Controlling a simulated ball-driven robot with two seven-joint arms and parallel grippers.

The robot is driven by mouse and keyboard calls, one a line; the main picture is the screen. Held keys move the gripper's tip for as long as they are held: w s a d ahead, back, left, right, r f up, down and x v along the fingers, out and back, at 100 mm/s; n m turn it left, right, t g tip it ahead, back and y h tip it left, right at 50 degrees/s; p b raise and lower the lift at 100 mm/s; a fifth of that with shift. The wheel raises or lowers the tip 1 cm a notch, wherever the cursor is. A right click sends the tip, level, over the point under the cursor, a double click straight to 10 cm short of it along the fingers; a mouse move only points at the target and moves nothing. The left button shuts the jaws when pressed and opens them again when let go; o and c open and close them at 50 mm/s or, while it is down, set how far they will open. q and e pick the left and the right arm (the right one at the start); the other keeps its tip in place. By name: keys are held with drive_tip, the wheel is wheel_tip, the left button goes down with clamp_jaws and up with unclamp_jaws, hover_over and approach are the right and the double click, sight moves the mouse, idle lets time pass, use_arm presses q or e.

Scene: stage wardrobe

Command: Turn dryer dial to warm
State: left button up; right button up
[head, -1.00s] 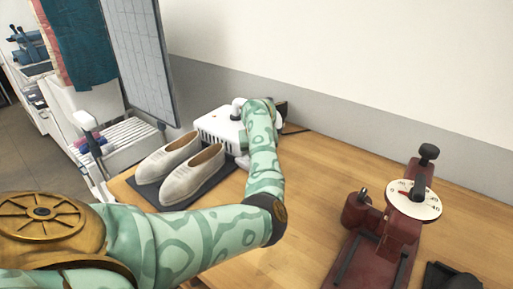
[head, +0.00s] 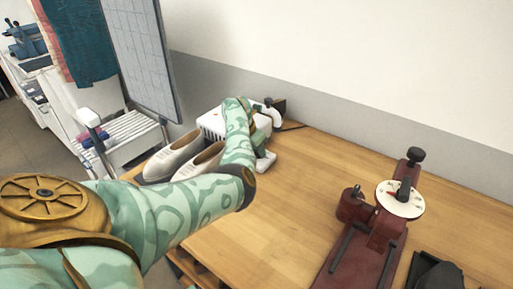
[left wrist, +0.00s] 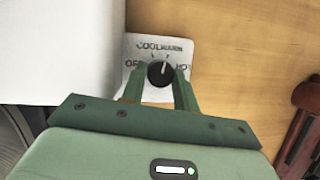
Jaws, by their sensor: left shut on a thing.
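The dryer (head: 212,122) is a white box at the back left of the table in the head view, partly hidden by my left arm. Its control panel (left wrist: 170,46) shows in the left wrist view, with OFF, COOL, WARM and HOT printed around a black dial (left wrist: 160,72). A light mark on the dial seems to point up and slightly right, toward the WARM side; it is small. My left gripper (left wrist: 160,87) is shut on the dial, one finger on each side. In the head view its fingers are hidden by the arm. My right gripper is not in view.
Pale shoes (head: 190,157) stand left of my left forearm. A dark red device with a round white scale (head: 396,205) stands at the table's right. A grey gridded panel (head: 142,58) rises at the back left. The middle tabletop is clear.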

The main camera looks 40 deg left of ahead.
use_arm(q)
drive_tip(key=shift+m+h, duration=0.5)
drive_tip(key=shift+m, duration=0.7)
drive_tip(key=o, duration=1)
drive_tip(key=shift+c, duration=0.2)
drive_tip(key=shift+a+r, duration=0.1)
drive_tip(key=shift+r, duration=0.05)
